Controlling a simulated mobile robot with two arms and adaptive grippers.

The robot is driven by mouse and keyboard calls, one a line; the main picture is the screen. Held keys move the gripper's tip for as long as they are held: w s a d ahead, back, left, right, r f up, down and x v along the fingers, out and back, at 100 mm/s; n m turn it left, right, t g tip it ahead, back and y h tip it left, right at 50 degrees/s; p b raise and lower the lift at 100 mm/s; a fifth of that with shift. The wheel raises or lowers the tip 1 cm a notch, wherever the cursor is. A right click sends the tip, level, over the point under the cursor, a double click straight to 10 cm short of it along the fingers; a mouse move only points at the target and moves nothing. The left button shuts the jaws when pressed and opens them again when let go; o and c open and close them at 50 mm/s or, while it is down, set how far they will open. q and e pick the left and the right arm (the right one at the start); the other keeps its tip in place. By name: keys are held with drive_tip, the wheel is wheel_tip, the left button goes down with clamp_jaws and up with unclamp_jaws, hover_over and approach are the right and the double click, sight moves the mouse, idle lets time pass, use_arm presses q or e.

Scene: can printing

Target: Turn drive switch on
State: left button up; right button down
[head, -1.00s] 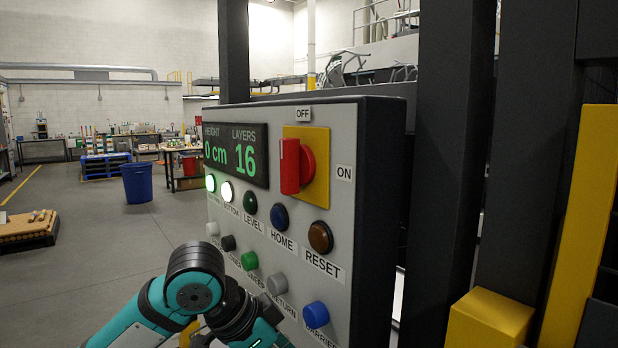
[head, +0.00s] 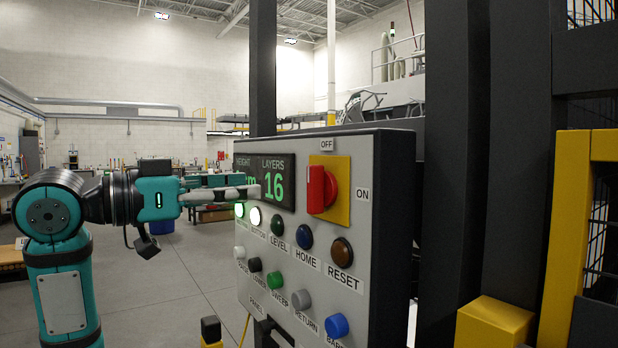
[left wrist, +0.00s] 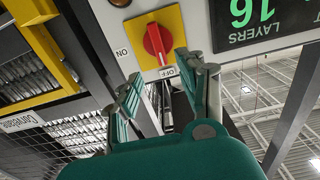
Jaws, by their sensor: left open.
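The red rotary switch (head: 321,190) sits on a yellow plate (head: 340,210) at the upper right of the grey control panel (head: 370,270). Its handle stands upright, toward the OFF label (head: 327,145); the ON label (head: 363,194) is to its right. My left gripper (head: 250,191) is level in front of the panel's display, left of the switch, and apart from the switch. In the left wrist view the red switch (left wrist: 157,40) appears beyond and between my open, empty fingers (left wrist: 159,70). My right gripper is out of view.
The display (head: 270,182) reads 16 layers. Several round buttons, such as the brown RESET (head: 342,251), lie below the switch. A dark post (head: 455,150) and yellow frame (head: 565,220) stand right of the panel. Open floor lies left.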

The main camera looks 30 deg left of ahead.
sight(309, 185)
use_arm(q)
drive_tip(key=p+x, duration=0.3)
drive_tip(key=x, duration=0.8)
drive_tip(key=shift+d+r+p, duration=0.15)
drive_tip(key=shift+p, duration=0.15)
drive_tip(key=shift+w+d, duration=0.15)
drive_tip(key=shift+w, duration=0.15)
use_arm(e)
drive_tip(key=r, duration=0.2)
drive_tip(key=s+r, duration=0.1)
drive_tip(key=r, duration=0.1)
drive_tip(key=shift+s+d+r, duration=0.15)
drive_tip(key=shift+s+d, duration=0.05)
use_arm(q)
clamp_jaws()
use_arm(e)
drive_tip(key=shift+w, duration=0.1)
